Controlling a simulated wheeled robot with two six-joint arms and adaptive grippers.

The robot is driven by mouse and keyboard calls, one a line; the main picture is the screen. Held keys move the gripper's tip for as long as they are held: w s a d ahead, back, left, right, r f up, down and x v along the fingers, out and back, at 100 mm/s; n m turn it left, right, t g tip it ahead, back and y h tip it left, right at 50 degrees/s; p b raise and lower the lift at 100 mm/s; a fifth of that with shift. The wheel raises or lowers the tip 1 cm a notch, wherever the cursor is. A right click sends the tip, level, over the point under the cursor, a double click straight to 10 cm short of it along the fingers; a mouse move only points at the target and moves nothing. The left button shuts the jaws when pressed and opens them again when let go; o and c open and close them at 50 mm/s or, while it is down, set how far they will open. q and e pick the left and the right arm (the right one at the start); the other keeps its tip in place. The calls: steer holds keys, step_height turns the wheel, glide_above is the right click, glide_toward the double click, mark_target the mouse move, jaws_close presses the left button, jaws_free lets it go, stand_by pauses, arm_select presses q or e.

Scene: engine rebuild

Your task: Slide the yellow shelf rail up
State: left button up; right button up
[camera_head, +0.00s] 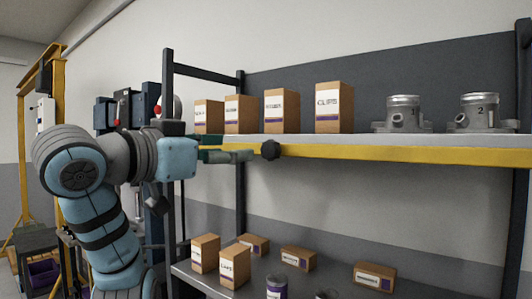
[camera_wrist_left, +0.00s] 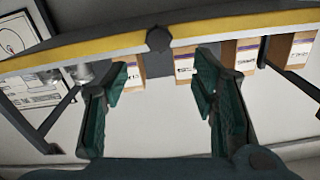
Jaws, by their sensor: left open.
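The yellow shelf rail (camera_head: 400,154) runs along the front edge of the upper shelf. It also crosses the top of the left wrist view (camera_wrist_left: 220,27). A dark round knob (camera_head: 270,150) sits on the rail, and it shows in the left wrist view (camera_wrist_left: 159,39) too. My left gripper (camera_head: 250,156) is just left of the knob in the head view. In the left wrist view its two green-padded fingers (camera_wrist_left: 163,76) are spread apart, with nothing between them, and the knob lies ahead of the gap. I cannot tell whether a fingertip touches the rail. My right gripper is not in view.
The lower shelf (camera_head: 325,281) holds more boxes and a can (camera_head: 276,287). A dark shelf post (camera_head: 169,220) stands close beside my left arm.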

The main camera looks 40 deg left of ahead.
mark_target(268, 150)
arm_select(q)
steer(key=w+b, duration=0.1)
steer(key=w, duration=1)
steer(key=shift+f, duration=0.1)
steer(key=shift+w+a, duration=0.1)
steer(key=shift+w, duration=0.5)
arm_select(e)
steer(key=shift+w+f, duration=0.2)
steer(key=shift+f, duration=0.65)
arm_select(q)
steer(key=shift+c, duration=0.3)
jaws_close()
